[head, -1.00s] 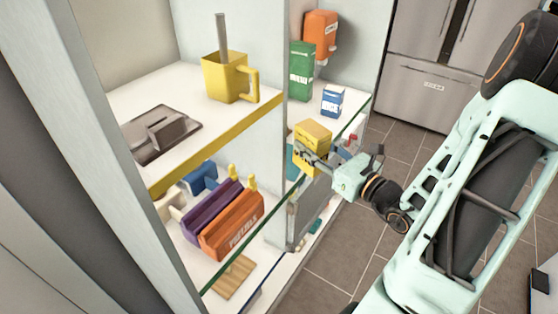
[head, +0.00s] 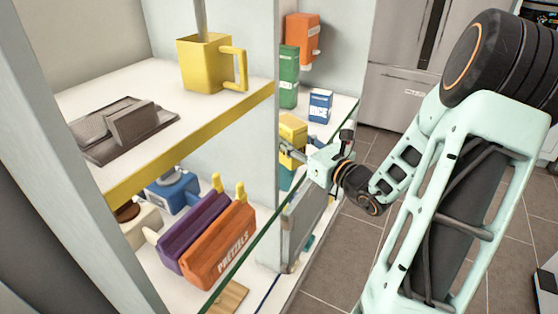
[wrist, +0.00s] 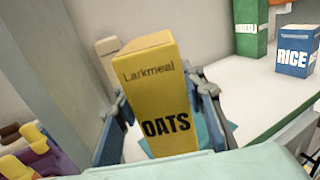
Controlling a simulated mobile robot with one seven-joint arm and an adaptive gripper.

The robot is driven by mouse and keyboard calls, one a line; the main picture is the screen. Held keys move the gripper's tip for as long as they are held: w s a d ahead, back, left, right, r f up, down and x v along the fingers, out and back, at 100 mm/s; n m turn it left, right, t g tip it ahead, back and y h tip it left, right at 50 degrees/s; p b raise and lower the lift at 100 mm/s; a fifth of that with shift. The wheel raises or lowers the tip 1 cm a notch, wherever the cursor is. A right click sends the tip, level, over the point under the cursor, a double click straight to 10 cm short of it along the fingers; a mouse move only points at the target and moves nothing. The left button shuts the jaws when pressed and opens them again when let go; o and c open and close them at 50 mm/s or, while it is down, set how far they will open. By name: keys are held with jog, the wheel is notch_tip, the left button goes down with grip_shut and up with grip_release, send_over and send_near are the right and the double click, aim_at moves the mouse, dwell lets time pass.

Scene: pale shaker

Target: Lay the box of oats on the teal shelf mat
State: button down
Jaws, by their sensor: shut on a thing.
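The yellow box of oats (head: 292,130) is upright in my gripper (head: 293,153), at the right-hand shelf bay just past the divider. In the wrist view the box (wrist: 160,92) stands between the two fingers (wrist: 160,112), which close on its sides; its "OATS" face is towards the wrist camera. The teal shelf mat (wrist: 222,125) shows partly behind and below the box in the wrist view, mostly hidden by it. In the head view a teal patch of the mat (head: 286,178) shows below the box. I cannot tell the gap between box and mat.
A blue rice box (head: 320,105), a green box (head: 288,77) and an orange box (head: 301,40) stand farther back in the bay. A pale divider (head: 258,150) is close on the left. Yellow mug (head: 205,65), purple and orange containers (head: 220,245) occupy the left bay.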

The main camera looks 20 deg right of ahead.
jog(key=w+f, duration=0.1)
jog(key=f, duration=0.1)
jog(key=w+a+f+b, duration=0.1)
jog(key=w+f, duration=0.1)
jog(key=shift+a+f, duration=0.15)
jog(key=f, duration=0.2)
jog(key=f+b, duration=0.1)
jog(key=shift+w+f, duration=0.25)
jog(key=c, duration=1.3)
grip_release()
jog(key=shift+o, duration=0.2)
jog(key=shift+s, duration=0.1)
jog(key=p+v, duration=0.1)
jog(key=v, duration=1)
jog(key=shift+s, duration=0.4)
